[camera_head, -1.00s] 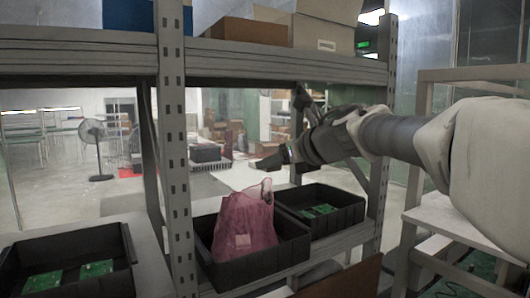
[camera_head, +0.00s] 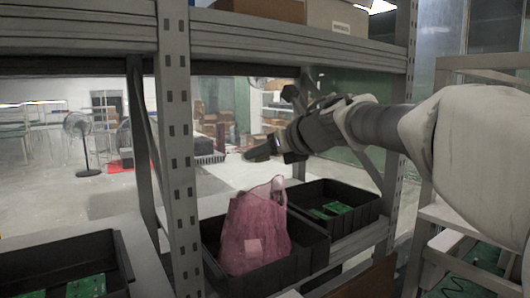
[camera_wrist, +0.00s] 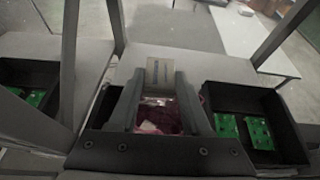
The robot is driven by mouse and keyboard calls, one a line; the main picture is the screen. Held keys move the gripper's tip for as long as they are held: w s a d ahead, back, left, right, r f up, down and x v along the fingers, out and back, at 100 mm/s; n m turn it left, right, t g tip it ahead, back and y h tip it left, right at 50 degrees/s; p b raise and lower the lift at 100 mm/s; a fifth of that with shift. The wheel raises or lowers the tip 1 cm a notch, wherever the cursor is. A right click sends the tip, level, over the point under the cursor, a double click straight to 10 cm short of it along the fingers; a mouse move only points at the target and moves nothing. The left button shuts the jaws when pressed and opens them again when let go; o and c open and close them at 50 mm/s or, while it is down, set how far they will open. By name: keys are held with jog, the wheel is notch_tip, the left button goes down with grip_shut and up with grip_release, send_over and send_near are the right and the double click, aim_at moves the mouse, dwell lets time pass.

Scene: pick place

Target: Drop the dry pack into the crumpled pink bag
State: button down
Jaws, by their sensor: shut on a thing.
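The crumpled pink bag (camera_head: 255,230) stands upright in a black bin (camera_head: 312,262) on the shelf in the head view. In the wrist view the bag (camera_wrist: 158,118) shows between my fingers, partly hidden by them. My gripper (camera_head: 250,154) is above the bag, near its top and apart from it in the head view. In the wrist view my gripper (camera_wrist: 159,82) is shut on the dry pack (camera_wrist: 160,70), a small beige-grey packet with a dark bluish marking between the fingertips. In the head view I cannot make out the pack clearly.
A black bin with green boards (camera_head: 338,208) stands right of the bag's bin, and another bin (camera_head: 118,262) stands at the left. A grey shelf post (camera_head: 178,150) rises just left of the bag. The upper shelf beam (camera_head: 285,47) runs above my arm.

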notch_tip(320, 180, down, 5)
jog(key=b, duration=0.5)
jog(key=shift+f, duration=0.15)
jog(key=shift+c, duration=1.4)
grip_release()
jog(key=b+v, duration=0.1)
jog(key=v, duration=1.6)
jog(key=shift+d, duration=0.2)
jog(key=shift+s, duration=0.1)
